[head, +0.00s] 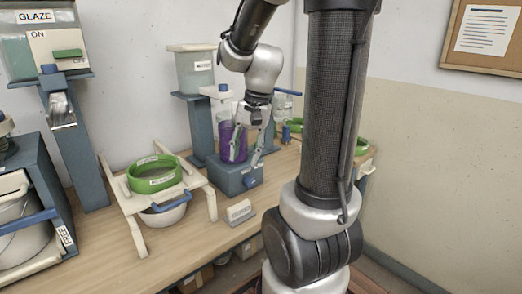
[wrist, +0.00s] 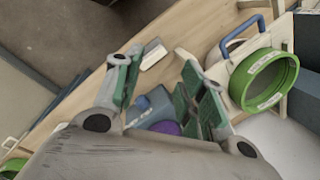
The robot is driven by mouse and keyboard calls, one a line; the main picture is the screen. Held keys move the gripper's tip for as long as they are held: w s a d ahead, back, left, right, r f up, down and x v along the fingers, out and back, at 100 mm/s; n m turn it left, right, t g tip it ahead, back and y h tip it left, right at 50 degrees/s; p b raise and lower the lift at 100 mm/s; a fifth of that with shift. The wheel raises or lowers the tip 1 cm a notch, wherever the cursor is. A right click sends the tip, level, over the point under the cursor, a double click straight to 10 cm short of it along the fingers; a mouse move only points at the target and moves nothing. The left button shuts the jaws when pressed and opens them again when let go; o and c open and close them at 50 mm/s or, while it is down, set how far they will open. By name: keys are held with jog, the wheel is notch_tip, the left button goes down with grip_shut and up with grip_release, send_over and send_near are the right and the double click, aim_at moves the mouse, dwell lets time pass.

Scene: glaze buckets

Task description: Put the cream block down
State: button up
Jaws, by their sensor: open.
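The cream block (head: 239,212) sits on the wooden table near its front edge, a label on its side. It also shows in the wrist view (wrist: 153,56), beyond my fingertips and apart from them. My gripper (head: 248,160) is open and empty, with its fingers spread and pointing down. In the head view it is behind the block, above a blue box-shaped stand (head: 234,177). In the wrist view my green-padded fingers (wrist: 157,72) have nothing between their tips.
A purple container (head: 225,136) stands close behind my gripper. Left of the block, a green sieve ring (head: 154,176) rests on a cream rack (head: 119,187) over a bowl (head: 164,214). Bare tabletop lies between the rack and the block.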

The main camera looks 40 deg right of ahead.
jog(key=s+a+r+n+t+h, duration=0.2)
jog(key=s+r+n+t, duration=0.1)
jog(key=s+r+n, duration=0.4)
jog(key=s+n, duration=0.3)
jog(key=s, duration=0.1)
jog(key=shift+a, duration=0.4)
